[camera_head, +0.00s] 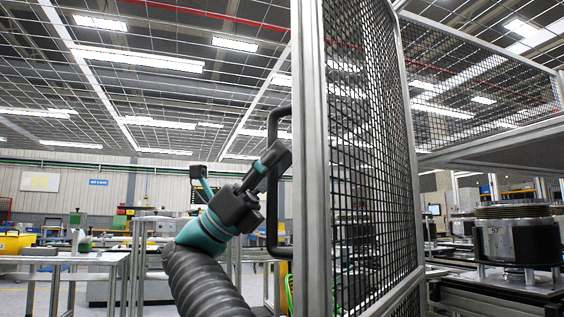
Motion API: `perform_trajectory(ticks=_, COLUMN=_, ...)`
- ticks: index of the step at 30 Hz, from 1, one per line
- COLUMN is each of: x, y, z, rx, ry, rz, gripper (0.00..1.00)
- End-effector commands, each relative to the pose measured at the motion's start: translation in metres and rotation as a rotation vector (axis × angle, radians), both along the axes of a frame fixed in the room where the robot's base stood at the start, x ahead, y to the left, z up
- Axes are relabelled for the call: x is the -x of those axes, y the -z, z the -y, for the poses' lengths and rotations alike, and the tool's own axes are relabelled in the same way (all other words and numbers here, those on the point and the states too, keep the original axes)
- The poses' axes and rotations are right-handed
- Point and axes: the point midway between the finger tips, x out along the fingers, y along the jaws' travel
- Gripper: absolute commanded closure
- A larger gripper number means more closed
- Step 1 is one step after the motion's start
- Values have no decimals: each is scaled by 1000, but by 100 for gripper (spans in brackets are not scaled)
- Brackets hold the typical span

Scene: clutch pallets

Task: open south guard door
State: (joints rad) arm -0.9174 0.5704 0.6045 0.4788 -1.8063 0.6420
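The guard door (366,150) is a black wire-mesh panel in a silver frame. It fills the middle of the view at a steep angle, its near upright edge towards me. A black bar handle (272,225) stands out from the left side of that edge. My gripper (279,158), dark with a teal wrist, reaches up from below at the handle's height. Its fingertips overlap the handle in the picture. I cannot tell whether they touch it or how far apart they are.
Right of the door, an unscreened gap shows a dark cylindrical stack marked 57 (517,243) on a pallet. A mesh panel (480,85) runs above it. A workbench (60,258) with a yellow bin (16,243) stands at the left. My arm fills the lower middle.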

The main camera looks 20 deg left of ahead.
Motion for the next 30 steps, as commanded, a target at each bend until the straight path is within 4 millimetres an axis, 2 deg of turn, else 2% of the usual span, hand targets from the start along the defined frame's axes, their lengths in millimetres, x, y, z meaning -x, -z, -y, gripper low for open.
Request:
perform_trajectory(ticks=11, x=1, y=7, z=-9, rx=2, ry=-4, rz=-1, gripper=57)
perform_trajectory(ticks=24, x=1, y=63, z=-65, rx=3, ry=-4, rz=-1, gripper=57)
perform_trajectory(ticks=30, x=2, y=81, z=-83, rx=3, ry=-3, rz=-1, gripper=57)
